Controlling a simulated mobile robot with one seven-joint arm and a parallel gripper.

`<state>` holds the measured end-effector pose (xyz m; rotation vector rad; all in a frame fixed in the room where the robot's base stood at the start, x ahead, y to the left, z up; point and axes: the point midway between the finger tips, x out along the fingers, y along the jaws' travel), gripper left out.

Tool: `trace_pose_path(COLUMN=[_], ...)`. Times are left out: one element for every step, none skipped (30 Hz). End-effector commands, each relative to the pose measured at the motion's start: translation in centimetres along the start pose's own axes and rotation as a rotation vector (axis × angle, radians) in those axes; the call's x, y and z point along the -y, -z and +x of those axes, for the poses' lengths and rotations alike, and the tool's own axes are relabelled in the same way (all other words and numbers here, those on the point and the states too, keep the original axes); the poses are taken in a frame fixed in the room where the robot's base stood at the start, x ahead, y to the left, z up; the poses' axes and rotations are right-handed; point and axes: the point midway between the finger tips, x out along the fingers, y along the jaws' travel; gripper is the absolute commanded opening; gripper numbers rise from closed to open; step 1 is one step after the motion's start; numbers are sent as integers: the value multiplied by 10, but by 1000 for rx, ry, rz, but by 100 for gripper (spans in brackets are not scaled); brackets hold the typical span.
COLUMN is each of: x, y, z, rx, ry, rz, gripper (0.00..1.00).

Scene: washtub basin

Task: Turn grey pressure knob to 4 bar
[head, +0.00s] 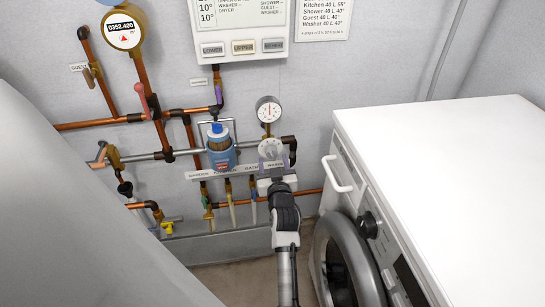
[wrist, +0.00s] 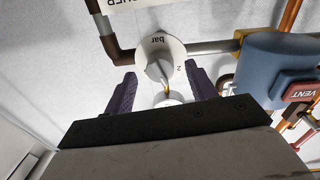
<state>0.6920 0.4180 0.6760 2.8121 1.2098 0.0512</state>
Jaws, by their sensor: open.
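The grey pressure knob (head: 270,148) is mounted on the pipework below a round white pressure gauge (head: 268,110). In the wrist view the knob (wrist: 153,51) has a light dial face marked "bar" and "2", and a raised grip with a yellow mark near its end. My gripper (head: 277,165) reaches up to the knob from below. In the wrist view its dark fingers (wrist: 160,72) are open, one on each side of the knob's lower part, with gaps visible. The "4" mark cannot be made out.
A blue filter housing (head: 221,148) marked VENT stands left of the knob. Copper pipes and valves (head: 207,199) hang below a label strip. A white washing machine (head: 440,150) stands close on the right, its handle (head: 338,175) sticking out. A white panel (head: 240,28) is above.

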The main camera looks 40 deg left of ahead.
Motion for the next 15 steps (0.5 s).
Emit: trace_pose_path(x=[0,0,0,0,0,0,0,0,0,0,0,0,0,0,0], y=[1,1,0,1,1,0,0,0,0,0,0,0,0,0,0], z=[8,11,15,17,19,21,22,23,24,24,24,24,24,24,24], rx=[-1,-1,-1,-1,-2,-1,-1,-1,-1,-1,-1,-1,-1,-1,-1], ry=[1,0,0,0,0,-1,-1,-1,-1,-1,-1,-1,-1,-1,-1], rz=[0,0,0,0,0,0,0,0,0,0,0,0,0,0,0], gripper=[56,56,56,56,56,56,56,56,56,56,56,56,56,56,56])
